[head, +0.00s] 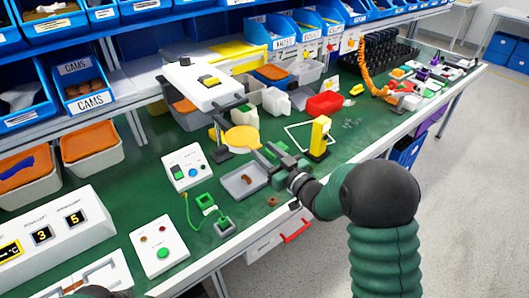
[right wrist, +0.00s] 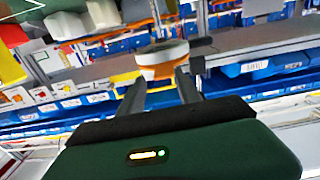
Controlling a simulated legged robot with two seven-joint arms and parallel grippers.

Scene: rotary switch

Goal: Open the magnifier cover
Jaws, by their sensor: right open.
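The magnifier cover (head: 242,138) is a round yellow-orange disc beside a dark bracket, below the white magnifier head (head: 203,86) over the green bench. In the right wrist view a round pale-rimmed piece with an orange underside (right wrist: 162,58), which looks like the magnifier with its cover, lies just beyond my fingertips. My right gripper (head: 268,155) is open and empty, just in front and to the right of the disc. In the right wrist view the two fingers (right wrist: 160,82) are apart, pointing at the round piece; contact cannot be told.
A grey tray (head: 244,180) sits under my right gripper. A yellow upright device (head: 320,136) stands to its right. A control box with buttons (head: 186,171) is to the left. Bins (head: 325,104) and blue shelf boxes (head: 270,32) fill the back.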

